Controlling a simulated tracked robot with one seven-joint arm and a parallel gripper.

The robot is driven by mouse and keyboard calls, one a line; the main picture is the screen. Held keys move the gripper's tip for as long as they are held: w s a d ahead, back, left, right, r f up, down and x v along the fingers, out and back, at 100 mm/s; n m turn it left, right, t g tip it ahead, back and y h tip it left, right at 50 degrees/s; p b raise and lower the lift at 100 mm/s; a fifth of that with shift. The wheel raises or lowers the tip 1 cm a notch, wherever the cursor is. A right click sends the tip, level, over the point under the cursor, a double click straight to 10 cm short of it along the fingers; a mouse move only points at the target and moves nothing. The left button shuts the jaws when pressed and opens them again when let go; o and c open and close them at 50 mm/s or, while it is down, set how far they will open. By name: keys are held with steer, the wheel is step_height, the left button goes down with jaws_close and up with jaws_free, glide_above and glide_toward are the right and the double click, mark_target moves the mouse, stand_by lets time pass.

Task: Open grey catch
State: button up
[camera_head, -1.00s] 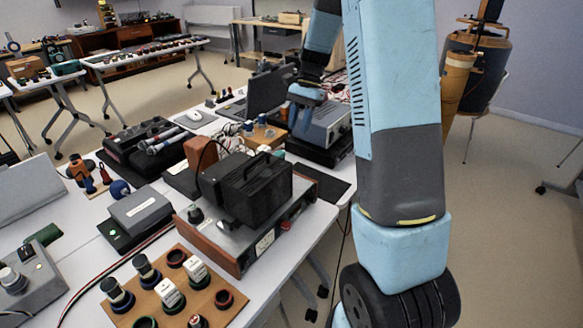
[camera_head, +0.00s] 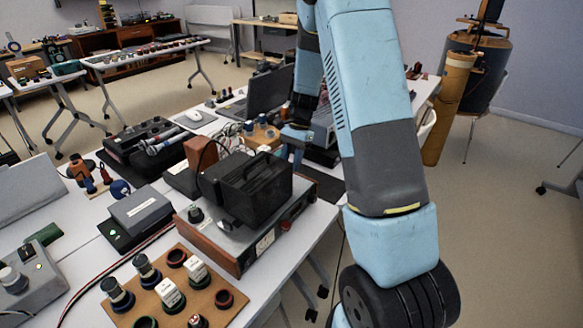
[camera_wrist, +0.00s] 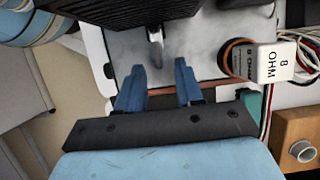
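A small grey hook-shaped piece (camera_wrist: 155,48), which looks like the grey catch, hangs below the edge of a dark ribbed body (camera_wrist: 120,12) in the wrist view. My gripper (camera_wrist: 158,78) has its two blue fingers apart with an empty gap. The grey piece lies just beyond the fingertips, roughly in line with the gap, and no contact shows. In the head view my gripper (camera_head: 294,142) is behind and right of the black box with a handle (camera_head: 255,188). I cannot make out the catch in that view.
A white block marked 8 OHM (camera_wrist: 276,63) stands right of my fingers, with loose wires beside it. A brown block (camera_wrist: 298,140) is at lower right. The black box sits on a grey unit with wooden sides (camera_head: 235,248). A laptop (camera_head: 268,92) stands behind.

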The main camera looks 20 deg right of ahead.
steer(key=shift+x, duration=1.3)
jaws_close()
steer(key=shift+r, duration=0.1)
